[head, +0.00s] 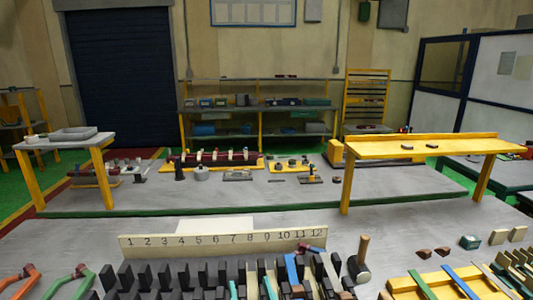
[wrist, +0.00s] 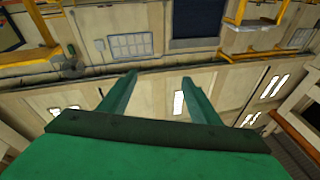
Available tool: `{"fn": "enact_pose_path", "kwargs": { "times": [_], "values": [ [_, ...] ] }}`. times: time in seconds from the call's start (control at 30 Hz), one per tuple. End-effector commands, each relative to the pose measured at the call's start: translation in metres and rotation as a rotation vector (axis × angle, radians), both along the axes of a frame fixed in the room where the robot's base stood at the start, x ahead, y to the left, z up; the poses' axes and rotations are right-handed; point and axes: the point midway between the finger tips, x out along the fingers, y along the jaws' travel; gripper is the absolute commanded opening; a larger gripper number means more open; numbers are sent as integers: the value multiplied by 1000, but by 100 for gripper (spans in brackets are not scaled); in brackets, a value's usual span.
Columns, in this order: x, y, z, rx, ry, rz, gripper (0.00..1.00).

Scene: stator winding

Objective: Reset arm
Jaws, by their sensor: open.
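My gripper (wrist: 158,82) shows in the wrist view as two green fingers spread apart on a green body. It is open, and nothing is between the fingers. Behind it the wrist view shows only walls, windows and shelving, with no workpiece close by. My arm and gripper do not show in the head view. The head view shows a workbench (head: 90,238) with a numbered board (head: 135,246) marked 1 to 12. Several dark upright blocks (head: 128,272) stand in front of that board, some with coloured strips between them.
A mallet (head: 363,256) stands right of the blocks. A yellow tray (head: 408,283) with coloured strips lies at front right. Orange and green hand tools (head: 62,280) lie at front left. A yellow raised shelf (head: 425,149) and a grey-topped stand (head: 50,145) rise beyond.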

Motion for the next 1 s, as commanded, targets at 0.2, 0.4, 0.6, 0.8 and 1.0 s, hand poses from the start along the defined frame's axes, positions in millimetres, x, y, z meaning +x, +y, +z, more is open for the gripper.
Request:
{"fn": "enact_pose_path", "kwargs": {
  "times": [0.2,0.4,0.6,0.8,1.0],
  "values": [
    [-33,0,-64,114,96,-109,57],
    [-77,-2,-119,157,183,-204,57],
    [-133,-5,-169,146,270,-282,57],
    [-196,-10,-206,87,344,-333,57],
    [-263,-17,-229,-14,401,-347,57]
  ]
}}
